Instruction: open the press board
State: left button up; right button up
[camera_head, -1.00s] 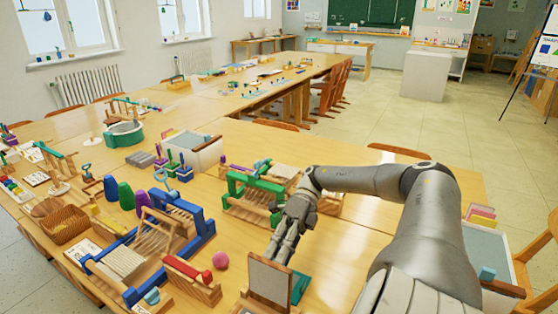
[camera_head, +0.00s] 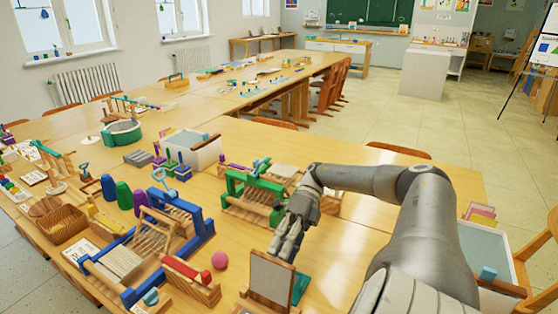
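A grey panel with a wooden edge (camera_head: 271,278), which looks like the press board, stands steeply raised near the front edge of the table. Its lower part runs out of the picture at the bottom. A teal piece (camera_head: 301,287) shows at its right side. My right gripper (camera_head: 283,248) points down just behind the panel's top edge. A small gap seems to lie between the fingertips and the panel, but contact is hard to judge. The fingers overlap in this view, so their opening is unclear; no held thing shows. My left gripper is not in view.
A green wooden frame (camera_head: 252,192) stands close behind my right gripper. A pink ball (camera_head: 220,260), a red-topped wooden block (camera_head: 188,272) and a blue loom-like frame (camera_head: 128,296) lie to the left. Bare tabletop (camera_head: 345,245) shows to the right, under my arm.

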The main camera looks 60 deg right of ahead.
jog(key=v, duration=0.5)
jog(key=shift+d+r, duration=0.1)
jog(key=shift+r, duration=0.2)
